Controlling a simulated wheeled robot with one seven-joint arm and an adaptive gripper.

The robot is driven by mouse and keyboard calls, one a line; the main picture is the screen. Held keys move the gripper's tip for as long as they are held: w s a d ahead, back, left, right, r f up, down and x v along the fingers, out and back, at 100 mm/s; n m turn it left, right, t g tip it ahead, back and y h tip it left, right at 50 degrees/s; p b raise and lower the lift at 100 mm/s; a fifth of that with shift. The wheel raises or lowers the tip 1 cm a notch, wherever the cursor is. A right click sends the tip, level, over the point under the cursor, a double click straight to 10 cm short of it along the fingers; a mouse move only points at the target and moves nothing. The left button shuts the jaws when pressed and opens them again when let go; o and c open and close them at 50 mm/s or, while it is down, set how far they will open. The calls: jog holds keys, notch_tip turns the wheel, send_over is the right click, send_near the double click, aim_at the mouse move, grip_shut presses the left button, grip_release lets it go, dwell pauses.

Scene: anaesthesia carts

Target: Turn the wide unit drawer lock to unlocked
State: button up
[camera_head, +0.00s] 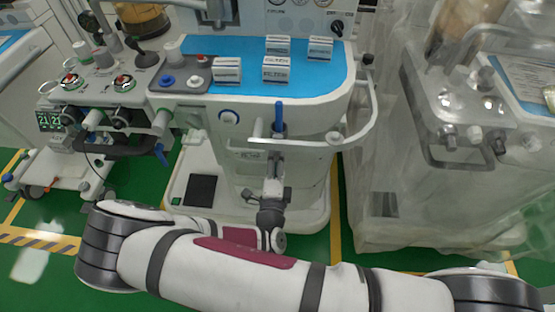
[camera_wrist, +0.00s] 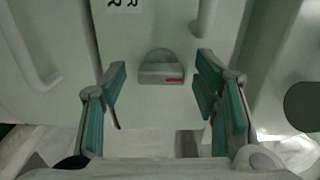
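The drawer lock (camera_wrist: 161,67) is a small grey rounded knob with a red mark at its lower right, set in a pale panel. It lies ahead of my gripper and shows between the fingertips in the wrist view. My gripper (camera_wrist: 161,88) is open, with teal pads on either side, and nothing is seen between them. In the head view, my gripper (camera_head: 273,166) is in front of the drawer front of the middle cart (camera_head: 235,172). The lock cannot be made out there. Whether the fingers touch the panel cannot be told.
The cart's blue top (camera_head: 250,85) carries several small white boxes. A white rail (camera_head: 297,142) runs above my gripper. A pale handle (camera_wrist: 207,18) stands right of the lock, another (camera_wrist: 35,65) at left. A plastic-covered cart (camera_head: 400,190) stands at right; green floor shows between carts.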

jog(key=s, duration=1.2)
jog(key=shift+a, duration=0.2)
